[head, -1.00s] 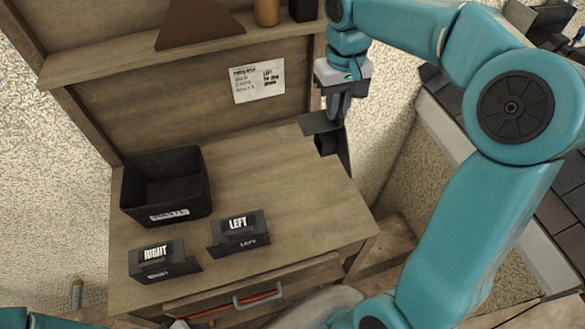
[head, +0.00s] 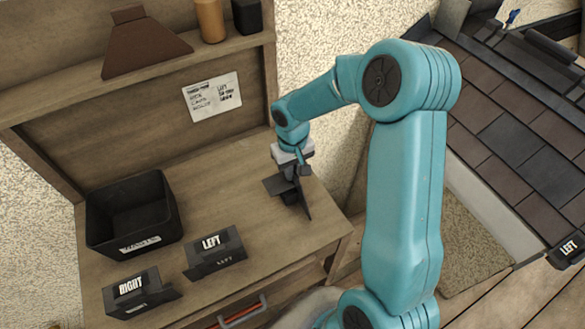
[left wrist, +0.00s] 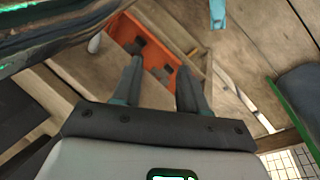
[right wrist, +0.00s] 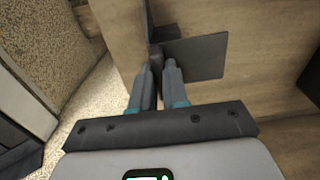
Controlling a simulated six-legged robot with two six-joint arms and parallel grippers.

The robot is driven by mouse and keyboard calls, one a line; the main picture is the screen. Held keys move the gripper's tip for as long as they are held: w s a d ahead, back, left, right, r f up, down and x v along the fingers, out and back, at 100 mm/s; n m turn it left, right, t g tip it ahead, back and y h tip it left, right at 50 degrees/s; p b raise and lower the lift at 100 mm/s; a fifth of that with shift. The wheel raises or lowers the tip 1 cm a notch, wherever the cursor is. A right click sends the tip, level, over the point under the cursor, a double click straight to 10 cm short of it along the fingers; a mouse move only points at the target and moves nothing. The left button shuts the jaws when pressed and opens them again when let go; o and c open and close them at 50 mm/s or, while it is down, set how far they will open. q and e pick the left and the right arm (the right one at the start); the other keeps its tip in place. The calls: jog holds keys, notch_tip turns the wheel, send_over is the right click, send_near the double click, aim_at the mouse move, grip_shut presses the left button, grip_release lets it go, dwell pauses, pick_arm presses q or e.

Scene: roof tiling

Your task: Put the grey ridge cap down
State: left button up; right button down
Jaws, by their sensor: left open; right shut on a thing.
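The grey ridge cap (head: 291,189) is a dark grey angled piece with two wings, in the head view at the back right of the wooden bench. My right gripper (head: 289,172) is shut on it from above. In the right wrist view one flat wing of the ridge cap (right wrist: 196,57) spreads out to the right, beyond the closed fingers (right wrist: 160,68). The cap is over or on the bench top; I cannot tell whether it touches. My left gripper (left wrist: 157,85) shows only in its own wrist view, open, with an orange container beyond its fingers.
On the wooden bench (head: 222,196) stand a black waste bin (head: 108,243) and two black holders marked RIGHT (head: 139,293) and LEFT (head: 215,251). A paper note (head: 211,97) hangs on the back board. Bench top between the holders and the cap is clear.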

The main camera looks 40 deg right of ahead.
jog(key=shift+w+f, duration=0.15)
jog(key=shift+w, duration=0.05)
jog(key=shift+s+a, duration=0.1)
jog(key=shift+s, duration=0.15)
jog(key=shift+f+b, duration=0.15)
jog(key=shift+b, duration=0.15)
jog(key=c, duration=1.1)
grip_release()
jog(key=shift+w, duration=0.25)
jog(key=shift+s, duration=0.15)
